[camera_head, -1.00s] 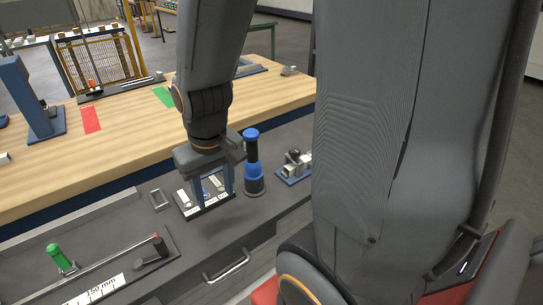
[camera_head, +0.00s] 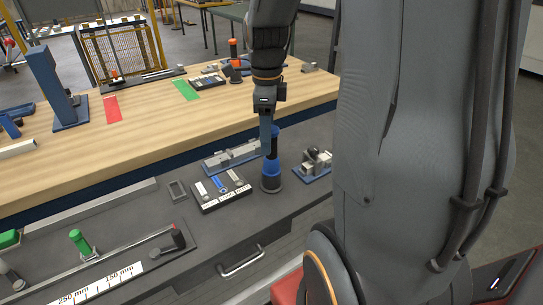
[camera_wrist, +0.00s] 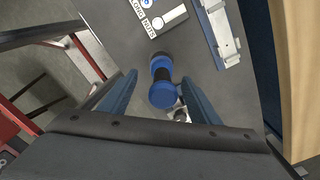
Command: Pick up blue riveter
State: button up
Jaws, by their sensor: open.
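The blue riveter (camera_head: 271,181), a blue and black cylinder, stands upright on the dark grey bench. In the wrist view the blue riveter (camera_wrist: 162,94) shows between the two fingers, its blue top towards me. My gripper (camera_head: 266,148) is at the riveter's upper part in the head view, one blue finger covering part of it. In the wrist view my gripper (camera_wrist: 160,78) has its fingers apart on either side of the riveter, with gaps visible. I cannot tell how far down the fingers reach.
A labelled tray (camera_head: 223,204) of small parts lies left of the riveter. A blue-based metal fixture (camera_head: 316,162) stands close at its right, and a long metal fixture (camera_head: 232,157) behind left. A wooden table (camera_head: 150,137) borders the bench at the back.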

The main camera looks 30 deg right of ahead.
jog(key=shift+w+d+m, duration=0.1)
jog(key=shift+d+m, duration=0.3)
jog(key=shift+m, duration=0.3)
jog(key=shift+f, duration=0.3)
jog(key=shift+d+f+p, duration=0.2)
jog(key=shift+f+p, duration=1.05)
jog(key=shift+f, duration=2.2)
jog(key=c, duration=1.2)
jog(key=shift+o, duration=0.2)
jog(key=shift+r, duration=0.1)
notch_tip(320, 180, up, 10)
jog(key=shift+f+b, duration=0.1)
jog(key=shift+b, duration=1.05)
